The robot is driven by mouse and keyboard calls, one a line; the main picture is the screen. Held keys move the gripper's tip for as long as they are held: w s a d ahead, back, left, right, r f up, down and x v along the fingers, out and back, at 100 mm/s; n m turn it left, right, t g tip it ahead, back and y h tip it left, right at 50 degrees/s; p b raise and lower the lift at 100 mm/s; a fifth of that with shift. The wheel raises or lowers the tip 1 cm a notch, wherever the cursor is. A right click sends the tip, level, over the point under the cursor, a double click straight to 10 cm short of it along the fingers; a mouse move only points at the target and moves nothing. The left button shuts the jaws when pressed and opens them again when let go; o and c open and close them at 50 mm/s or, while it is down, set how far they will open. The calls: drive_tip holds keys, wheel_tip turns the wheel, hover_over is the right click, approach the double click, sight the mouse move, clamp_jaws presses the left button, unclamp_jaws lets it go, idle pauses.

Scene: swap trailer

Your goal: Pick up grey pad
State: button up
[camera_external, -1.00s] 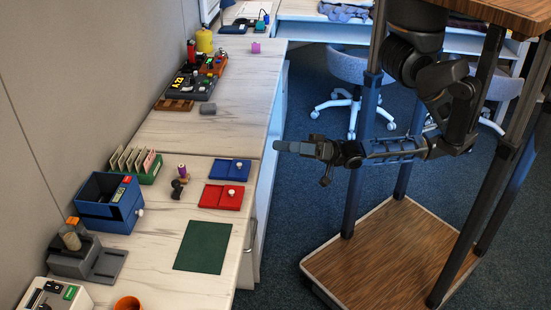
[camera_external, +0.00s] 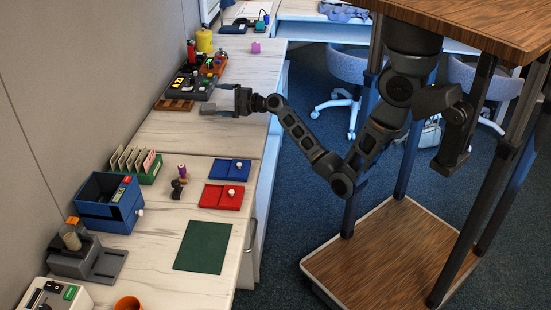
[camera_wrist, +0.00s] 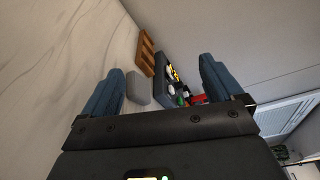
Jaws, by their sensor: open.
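The grey pad (camera_external: 206,108) is a small flat block lying on the worktop, in front of the black box with buttons. In the wrist view the grey pad (camera_wrist: 138,90) shows between the two blue-grey fingers, closer to the left one. My gripper (camera_external: 221,101) is open and empty, just right of the pad in the external view. In the wrist view my gripper (camera_wrist: 160,80) has its fingers wide apart. I cannot tell whether a finger touches the pad.
A brown wooden rack (camera_external: 174,105) and the black button box (camera_external: 190,86) stand just beyond the pad, near the wall. The worktop (camera_external: 180,135) in front of the pad is clear. Red (camera_external: 222,197) and blue (camera_external: 230,169) trays lie further toward the camera.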

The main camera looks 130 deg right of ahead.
sight(210, 106)
drive_tip(key=s+d+r+m+t+y, duration=0.2)
drive_tip(key=s+d+r+m, duration=0.2)
drive_tip(key=s+d+r, duration=0.4)
drive_tip(key=f+m+y+p, duration=0.1)
drive_tip(key=f+m, duration=0.1)
drive_tip(key=f, duration=0.2)
drive_tip(key=f+m+y+p, duration=0.1)
drive_tip(key=f+y, duration=0.1)
drive_tip(key=f, duration=0.2)
drive_tip(key=w+a+f+m+y+p, duration=0.1)
drive_tip(key=f+m+y, duration=0.1)
drive_tip(key=f, duration=0.2)
drive_tip(key=shift+f+m, duration=0.1)
drive_tip(key=shift+m, duration=0.2)
drive_tip(key=shift+f+b+x, duration=0.2)
drive_tip(key=shift+b+x, duration=0.75)
drive_tip(key=shift+x, duration=3)
drive_tip(key=shift+a, duration=0.15)
drive_tip(key=shift+c, duration=0.2)
drive_tip(key=c, duration=1)
